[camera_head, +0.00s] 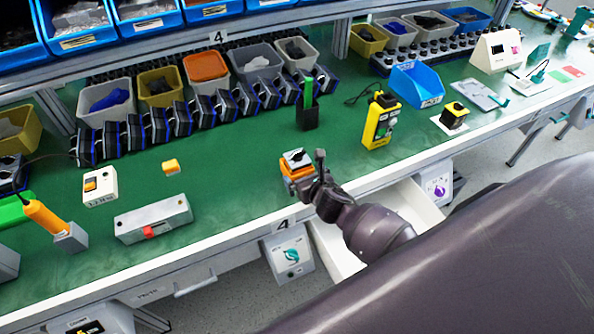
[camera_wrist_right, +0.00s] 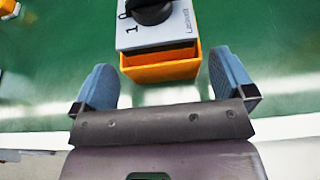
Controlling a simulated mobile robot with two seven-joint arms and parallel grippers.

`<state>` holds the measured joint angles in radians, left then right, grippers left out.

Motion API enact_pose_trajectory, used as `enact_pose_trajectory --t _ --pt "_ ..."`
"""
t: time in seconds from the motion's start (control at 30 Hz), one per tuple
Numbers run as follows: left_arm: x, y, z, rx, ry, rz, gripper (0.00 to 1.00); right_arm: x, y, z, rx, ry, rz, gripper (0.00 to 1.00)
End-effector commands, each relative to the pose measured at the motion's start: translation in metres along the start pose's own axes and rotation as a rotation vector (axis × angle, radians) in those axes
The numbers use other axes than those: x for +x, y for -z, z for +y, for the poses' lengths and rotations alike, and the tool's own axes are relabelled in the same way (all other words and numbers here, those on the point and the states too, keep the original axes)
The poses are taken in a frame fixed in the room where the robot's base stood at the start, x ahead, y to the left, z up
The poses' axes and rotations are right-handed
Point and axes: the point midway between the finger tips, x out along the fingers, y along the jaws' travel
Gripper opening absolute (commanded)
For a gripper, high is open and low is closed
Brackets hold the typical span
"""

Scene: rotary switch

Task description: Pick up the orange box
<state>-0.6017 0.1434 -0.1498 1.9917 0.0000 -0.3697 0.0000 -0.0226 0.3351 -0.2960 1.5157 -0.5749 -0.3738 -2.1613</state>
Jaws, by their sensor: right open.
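The orange box (camera_head: 291,184) sits on the green bench top near its front edge. It carries a grey plate with a black rotary knob (camera_head: 296,156) on top. In the right wrist view the orange box (camera_wrist_right: 161,68) shows at the top middle, with the black knob (camera_wrist_right: 150,10) and a "1" on its grey plate. My right gripper (camera_head: 305,170) is at the box's front right side. In the wrist view my right gripper (camera_wrist_right: 163,90) is open, one blue-grey finger on each side of the box's near end, with green gaps between. My left gripper is not in view.
A grey metal box with a red button (camera_head: 153,218) and a small yellow block (camera_head: 170,166) lie to the left. A black holder (camera_head: 307,115) stands behind. A yellow control box (camera_head: 380,121) stands to the right. An open white drawer (camera_head: 411,207) is below the bench edge.

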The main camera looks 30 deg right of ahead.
Motion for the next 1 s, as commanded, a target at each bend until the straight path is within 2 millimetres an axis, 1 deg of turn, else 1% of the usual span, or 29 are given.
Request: enact_pose_trajectory --t 0.1,0.3,0.43,0.63,0.67,0.9,0.97,1.0 --pt "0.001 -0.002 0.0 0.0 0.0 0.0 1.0 0.017 0.001 0.0 0.002 0.001 0.0 1.0" --pt "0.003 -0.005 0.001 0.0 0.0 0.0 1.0 0.039 0.002 -0.001 0.001 0.0 0.001 1.0" --pt "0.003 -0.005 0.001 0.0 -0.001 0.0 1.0 0.044 0.002 -0.001 0.001 0.0 0.001 1.0" --pt "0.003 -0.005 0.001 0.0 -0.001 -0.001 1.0 0.045 0.001 -0.001 0.001 0.0 0.001 1.0" --pt "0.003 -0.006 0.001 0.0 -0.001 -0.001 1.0 0.045 0.001 -0.001 0.001 0.0 0.001 0.98" --pt "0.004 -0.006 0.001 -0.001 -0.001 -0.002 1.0 0.044 0.001 -0.001 0.0 0.0 0.001 0.62" --pt "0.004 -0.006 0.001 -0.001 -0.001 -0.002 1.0 0.045 0.001 -0.001 0.0 -0.001 -0.001 0.56" --pt "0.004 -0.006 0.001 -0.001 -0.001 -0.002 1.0 0.045 0.001 -0.001 0.0 -0.001 -0.001 0.56"
